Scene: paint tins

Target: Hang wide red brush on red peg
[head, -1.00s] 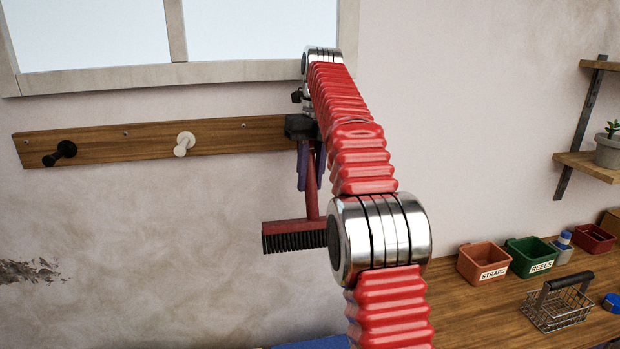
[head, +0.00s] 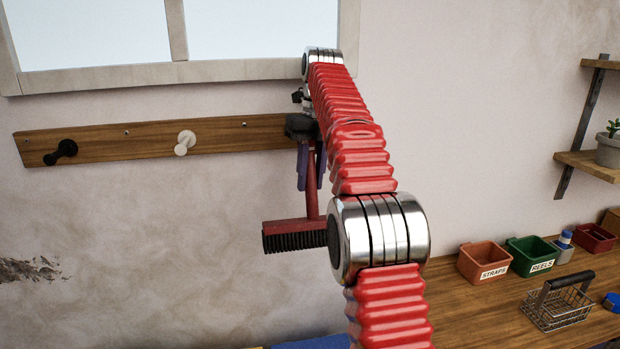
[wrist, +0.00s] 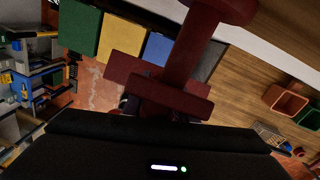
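The wide red brush (head: 290,227) hangs head down in front of the wall, its dark bristles pointing down and its handle upright. My gripper (head: 311,170) points down, with a bluish-purple finger close on each side of the handle, so it looks shut on it. The handle's top is hidden behind my gripper and arm. The brush's dark red crossbar (wrist: 172,97) shows in the wrist view, along with a thick dark red shaft. I cannot make out the red peg in the head view; my arm covers that end of the rail.
The wooden rail (head: 110,142) carries a black peg (head: 62,152) and a white peg (head: 185,142). A window (head: 250,70) is above. At the right, the bench (head: 460,320) holds an orange bin (head: 484,264), a green bin (head: 530,256) and a wire basket (head: 556,308).

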